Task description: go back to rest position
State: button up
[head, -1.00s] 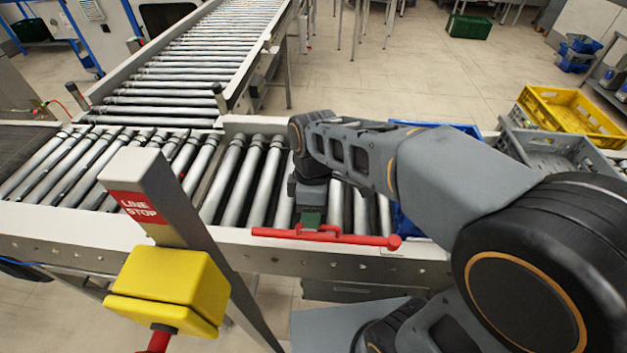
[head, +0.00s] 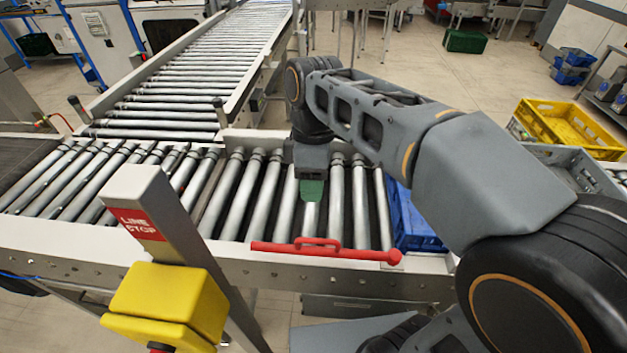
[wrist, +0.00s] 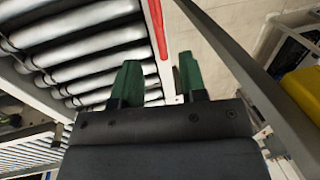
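My gripper (head: 312,190) hangs over the rollers of the near conveyor, above and behind a red bar with a raised handle (head: 320,243). The bar lies along the conveyor's near rail. The gripper's green fingers stand apart with nothing between them in the wrist view (wrist: 160,78). The red bar (wrist: 158,28) shows there beyond the fingertips, apart from them. My arm reaches in from the right and stays bent, with the gripper pointing down.
A LINE STOP post (head: 170,235) with a yellow box (head: 168,302) stands at the front left. Grey (head: 572,160) and yellow (head: 572,122) crates stand farther right. The visible rollers are empty.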

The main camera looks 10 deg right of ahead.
dwell(0.3)
jog(key=s+d+f+m+t, duration=0.3)
jog(key=d+f+m+t, duration=0.3)
jog(key=d+m, duration=0.6)
notch_tip(320, 180, down, 2)
jog(key=m, duration=0.3)
jog(key=shift+s+d+m, duration=0.25)
jog(key=shift+m, duration=0.15)
jog(key=shift+f, duration=0.1)
dwell(0.3)
